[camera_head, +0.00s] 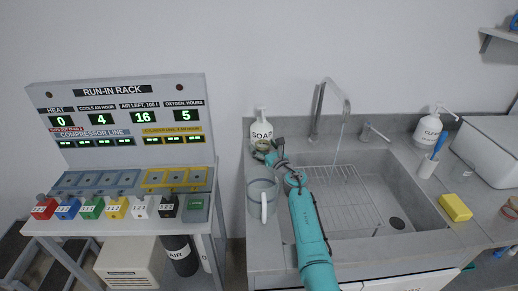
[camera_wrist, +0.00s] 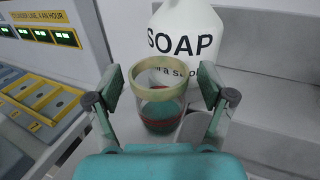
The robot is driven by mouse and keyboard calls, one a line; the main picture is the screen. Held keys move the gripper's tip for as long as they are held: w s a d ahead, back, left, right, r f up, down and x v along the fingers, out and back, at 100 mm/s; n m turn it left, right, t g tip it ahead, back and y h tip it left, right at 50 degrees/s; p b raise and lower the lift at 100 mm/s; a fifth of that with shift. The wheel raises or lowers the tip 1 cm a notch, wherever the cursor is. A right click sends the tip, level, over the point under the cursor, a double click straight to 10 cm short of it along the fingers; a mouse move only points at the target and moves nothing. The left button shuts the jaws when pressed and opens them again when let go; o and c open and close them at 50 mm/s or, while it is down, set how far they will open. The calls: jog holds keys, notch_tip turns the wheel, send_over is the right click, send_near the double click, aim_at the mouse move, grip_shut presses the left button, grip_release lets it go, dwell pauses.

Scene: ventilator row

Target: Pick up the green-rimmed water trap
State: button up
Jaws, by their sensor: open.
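The water trap (camera_wrist: 163,108) is a small clear cup with an olive, yellow-green rim and a red band low on its wall; its lower part looks teal. It stands upright in front of the soap bottle. In the head view its rim (camera_head: 262,146) shows on the counter left of the sink, partly hidden by my gripper (camera_head: 271,156). In the wrist view my gripper (camera_wrist: 161,88) is open, with one finger on each side of the trap. Gaps show between the fingers and its rim, so it is not clamped.
The soap bottle (camera_head: 261,130) stands close behind the trap. A clear jug (camera_head: 253,196) with a white handle stands nearer on the counter. The sink (camera_head: 365,212), with its drying rack (camera_head: 330,174) and tap (camera_head: 318,112), lies right. The run-in rack (camera_head: 130,125) stands left.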

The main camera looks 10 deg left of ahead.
jog(key=shift+a, duration=0.1)
jog(key=c, duration=1.3)
jog(key=shift+r, duration=0.15)
